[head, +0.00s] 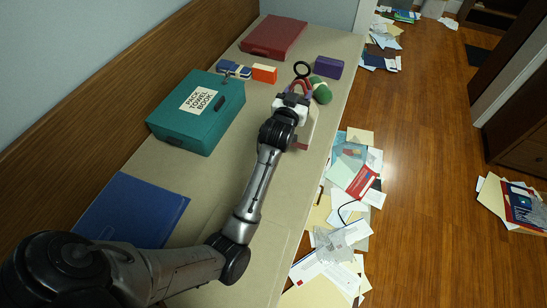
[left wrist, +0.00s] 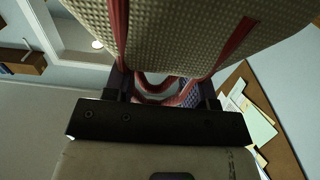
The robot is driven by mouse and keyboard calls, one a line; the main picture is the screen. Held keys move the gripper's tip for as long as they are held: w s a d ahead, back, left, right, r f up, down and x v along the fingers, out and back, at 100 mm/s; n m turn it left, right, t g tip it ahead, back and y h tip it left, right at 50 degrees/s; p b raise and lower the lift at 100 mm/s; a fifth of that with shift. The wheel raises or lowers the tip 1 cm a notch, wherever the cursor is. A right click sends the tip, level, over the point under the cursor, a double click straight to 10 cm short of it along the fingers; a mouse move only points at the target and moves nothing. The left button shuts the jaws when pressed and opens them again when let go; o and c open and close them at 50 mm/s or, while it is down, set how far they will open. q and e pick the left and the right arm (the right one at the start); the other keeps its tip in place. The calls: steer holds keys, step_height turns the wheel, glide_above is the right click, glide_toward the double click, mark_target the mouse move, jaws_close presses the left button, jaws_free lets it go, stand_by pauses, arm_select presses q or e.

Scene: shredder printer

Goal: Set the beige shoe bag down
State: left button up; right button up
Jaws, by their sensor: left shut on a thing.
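My left gripper (head: 295,95) is over the far right part of the long beige table (head: 215,225). In the left wrist view its fingers (left wrist: 165,88) are shut on the red handle loops of the beige shoe bag (left wrist: 180,35). The bag has a woven, dotted beige surface with red straps and fills the top of that view. In the head view only a slice of the bag (head: 313,122) shows beside my wrist, near the table's right edge; my arm hides the rest. I cannot tell whether its base touches the table. My right gripper is not in view.
A teal box (head: 220,118) labelled "PACK TOWEL BOOK" and a blue folder (head: 140,208) lie left of my arm. An orange box (head: 264,73), a purple box (head: 329,67), a green item (head: 322,94) and a red case (head: 274,37) are farther back. Papers (head: 345,190) litter the floor.

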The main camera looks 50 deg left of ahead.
arm_select(q)
steer(key=shift+w+a+f+b, duration=0.1)
steer(key=shift+a+f+b, duration=0.1)
steer(key=shift+f+b, duration=0.45)
step_height(320, 180, down, 2)
steer(key=shift+f+b, duration=0.15)
steer(key=shift+b, duration=0.2)
step_height(320, 180, down, 6)
steer(key=b, duration=0.3)
steer(key=shift+r, duration=0.2)
steer(key=shift+f, duration=0.1)
steer(key=o, duration=1.3)
steer(key=shift+f, duration=0.1)
